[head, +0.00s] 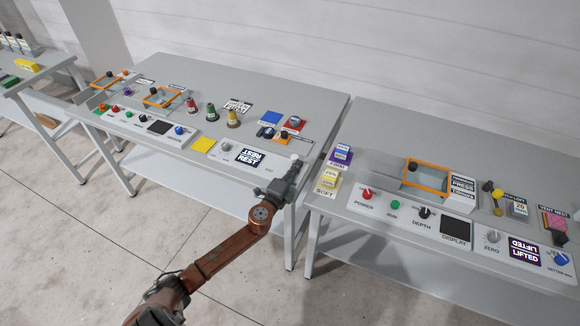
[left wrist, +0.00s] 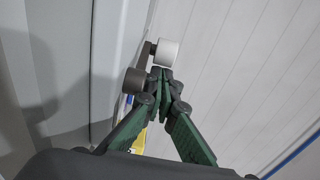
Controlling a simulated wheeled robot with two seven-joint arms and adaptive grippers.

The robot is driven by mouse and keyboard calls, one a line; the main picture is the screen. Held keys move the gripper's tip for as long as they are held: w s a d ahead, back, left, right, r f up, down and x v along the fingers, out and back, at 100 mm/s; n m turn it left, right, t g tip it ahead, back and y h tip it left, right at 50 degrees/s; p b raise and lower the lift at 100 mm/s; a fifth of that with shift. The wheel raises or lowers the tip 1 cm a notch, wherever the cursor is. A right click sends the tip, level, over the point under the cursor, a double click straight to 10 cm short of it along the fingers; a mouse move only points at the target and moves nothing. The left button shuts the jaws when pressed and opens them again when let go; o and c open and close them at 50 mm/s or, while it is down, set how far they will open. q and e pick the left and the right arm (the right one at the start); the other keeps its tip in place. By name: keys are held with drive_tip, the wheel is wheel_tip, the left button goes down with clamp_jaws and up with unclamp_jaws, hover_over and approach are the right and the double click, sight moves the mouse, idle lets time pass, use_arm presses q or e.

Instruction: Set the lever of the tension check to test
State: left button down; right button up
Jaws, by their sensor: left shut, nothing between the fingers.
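The lever shows in the left wrist view as a white roller-shaped knob (left wrist: 168,51) on a short dark arm from a dark round pivot (left wrist: 135,80). In the head view its white knob (head: 295,157) shows at the front right corner of the left table. My left gripper (head: 290,172) is shut and empty beside the lever. In the left wrist view its green fingers (left wrist: 161,76) meet close to the lever arm, just below the knob; I cannot tell whether they touch. My right gripper is not in view.
A yellow plate (head: 203,145) lies left of the display. The floor in front is clear.

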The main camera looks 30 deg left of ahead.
use_arm(q)
drive_tip(key=shift+d, duration=0.4)
drive_tip(key=d, duration=0.1)
drive_tip(key=s+d+p, duration=0.1)
drive_tip(key=d, duration=0.1)
drive_tip(key=shift+s+d, duration=0.2)
drive_tip(key=shift+s, duration=0.2)
drive_tip(key=s, duration=0.8)
drive_tip(key=shift+d+p, duration=0.2)
drive_tip(key=shift+p, duration=0.1)
drive_tip(key=shift+s, duration=0.45)
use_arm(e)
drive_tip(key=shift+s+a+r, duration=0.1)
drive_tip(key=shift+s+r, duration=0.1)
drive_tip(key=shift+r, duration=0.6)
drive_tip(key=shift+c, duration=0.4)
